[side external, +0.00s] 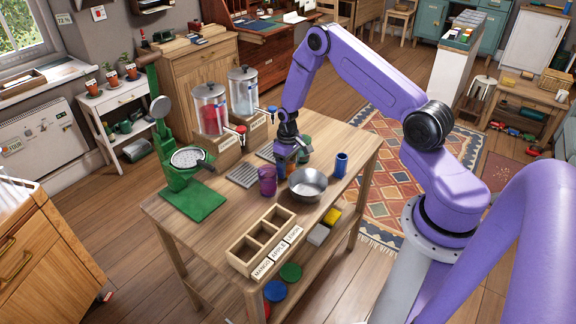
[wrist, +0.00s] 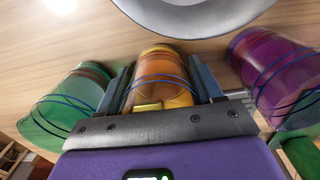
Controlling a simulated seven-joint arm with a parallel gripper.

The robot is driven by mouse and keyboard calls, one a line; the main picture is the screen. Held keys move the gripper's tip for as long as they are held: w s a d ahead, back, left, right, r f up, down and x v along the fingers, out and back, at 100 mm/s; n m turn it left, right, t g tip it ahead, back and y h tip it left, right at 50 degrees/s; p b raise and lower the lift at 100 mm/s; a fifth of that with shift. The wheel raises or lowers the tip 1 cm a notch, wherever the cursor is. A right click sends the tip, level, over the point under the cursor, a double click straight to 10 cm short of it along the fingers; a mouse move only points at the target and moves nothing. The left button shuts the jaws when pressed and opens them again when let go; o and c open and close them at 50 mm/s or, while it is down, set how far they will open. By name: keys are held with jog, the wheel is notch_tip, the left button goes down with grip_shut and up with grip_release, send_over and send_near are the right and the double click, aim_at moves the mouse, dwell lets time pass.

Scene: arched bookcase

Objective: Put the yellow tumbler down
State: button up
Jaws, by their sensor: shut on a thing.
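The yellow tumbler (wrist: 162,64), amber and see-through with dark bands, is between the two fingers of my gripper (wrist: 160,78) in the wrist view. My gripper is shut on it. In the side view my gripper (side external: 286,152) is over the worktable, and only a small orange patch of the tumbler shows below the fingers. Whether its base touches the tabletop cannot be told. A green tumbler (wrist: 68,105) stands to its left and a purple tumbler (wrist: 274,70) to its right in the wrist view. The purple one also shows in the side view (side external: 267,182).
A metal bowl (side external: 308,186) is close by my gripper, with a blue cup (side external: 341,165) to its right. Two drink dispensers (side external: 211,108) stand behind. A green press (side external: 183,170) is at left, a divided wooden box (side external: 262,240) in front.

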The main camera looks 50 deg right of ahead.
jog(key=o, duration=1.2)
jog(key=shift+f, duration=0.1)
